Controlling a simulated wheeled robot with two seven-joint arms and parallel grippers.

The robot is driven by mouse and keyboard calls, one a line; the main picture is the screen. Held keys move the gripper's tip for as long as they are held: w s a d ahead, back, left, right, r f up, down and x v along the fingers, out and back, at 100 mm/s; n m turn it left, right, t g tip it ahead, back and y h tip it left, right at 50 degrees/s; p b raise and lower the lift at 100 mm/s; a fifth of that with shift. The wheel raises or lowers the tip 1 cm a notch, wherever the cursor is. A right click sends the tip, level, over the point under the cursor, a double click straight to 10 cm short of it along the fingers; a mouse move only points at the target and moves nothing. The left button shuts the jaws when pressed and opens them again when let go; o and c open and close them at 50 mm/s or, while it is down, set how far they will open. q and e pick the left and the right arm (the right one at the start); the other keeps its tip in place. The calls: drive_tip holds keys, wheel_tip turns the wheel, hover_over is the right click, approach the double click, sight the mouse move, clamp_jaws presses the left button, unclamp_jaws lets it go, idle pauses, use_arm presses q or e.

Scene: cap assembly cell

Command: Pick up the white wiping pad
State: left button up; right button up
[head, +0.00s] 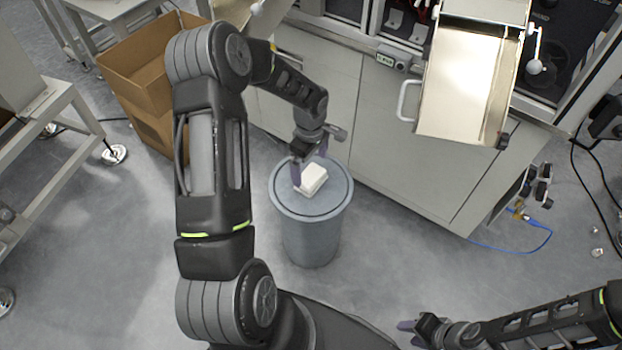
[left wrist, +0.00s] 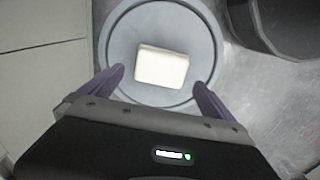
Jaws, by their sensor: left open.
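The white wiping pad (head: 312,178) lies on the round grey lid of a bin (head: 316,238) in the head view. In the left wrist view the pad (left wrist: 162,67) is a pale block near the middle of the lid (left wrist: 118,42). My left gripper (head: 309,170) is at the pad in the head view, pointing down. Its purple fingers are open and spread wider than the pad in the left wrist view (left wrist: 160,84), one on each side. I cannot tell whether they touch it. My right gripper (head: 405,333) is at the bottom of the head view, away from the bin; its jaw opening is unclear.
A grey cabinet (head: 400,150) with a metal chute (head: 470,85) stands behind and right of the bin. An open cardboard box (head: 150,65) is at the upper left. A blue cable (head: 515,250) lies on the floor at right. The floor in front of the bin is clear.

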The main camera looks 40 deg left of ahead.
sight(311, 175)
use_arm(q)
drive_tip(key=f, duration=0.5)
drive_tip(key=shift+d+f+b, duration=0.15)
drive_tip(key=shift+d+b, duration=0.05)
drive_tip(key=shift+b, duration=0.1)
drive_tip(key=c, duration=1.3)
